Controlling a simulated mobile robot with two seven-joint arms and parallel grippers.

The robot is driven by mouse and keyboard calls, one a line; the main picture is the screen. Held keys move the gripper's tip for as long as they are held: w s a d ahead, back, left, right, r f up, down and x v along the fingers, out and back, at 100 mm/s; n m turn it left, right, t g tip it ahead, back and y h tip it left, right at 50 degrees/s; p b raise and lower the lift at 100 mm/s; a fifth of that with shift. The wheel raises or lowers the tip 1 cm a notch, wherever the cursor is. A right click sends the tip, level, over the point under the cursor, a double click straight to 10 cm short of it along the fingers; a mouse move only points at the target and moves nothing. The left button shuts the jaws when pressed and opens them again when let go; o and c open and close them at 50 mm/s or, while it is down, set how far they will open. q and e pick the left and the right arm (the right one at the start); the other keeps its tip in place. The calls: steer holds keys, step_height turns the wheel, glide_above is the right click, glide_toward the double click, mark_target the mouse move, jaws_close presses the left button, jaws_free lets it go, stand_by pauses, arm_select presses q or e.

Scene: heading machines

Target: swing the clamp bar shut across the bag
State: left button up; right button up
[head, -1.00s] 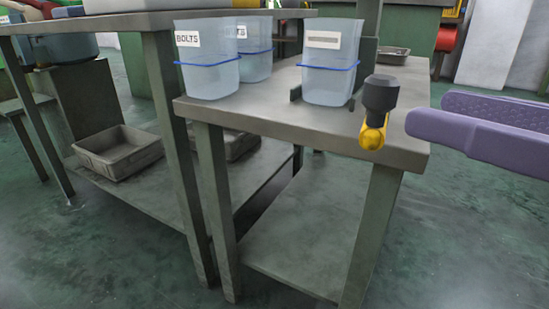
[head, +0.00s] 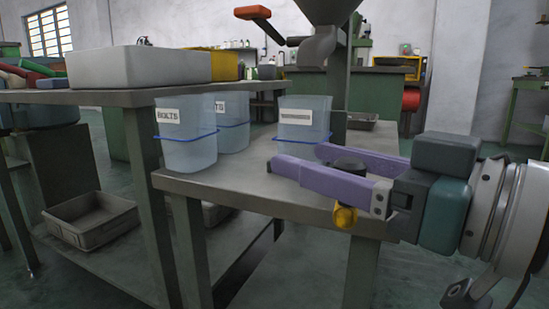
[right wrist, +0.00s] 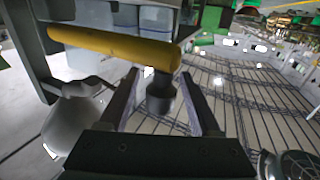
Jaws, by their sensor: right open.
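The clamp bar (head: 345,217) is yellow, with a dark knob (head: 350,167) standing up at its near end, by the table's right front corner. The bar also shows in the right wrist view (right wrist: 112,46), lying across the view beyond the fingers. My left gripper is not in view.
Two similar containers, one marked BOLTS (head: 187,140), stand on the table (head: 225,190) to the left. A metal spout (head: 318,50) and a red-handled crank (head: 253,12) are above.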

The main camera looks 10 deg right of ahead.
jaws_close()
stand_by(0.6)
stand_by(0.9)
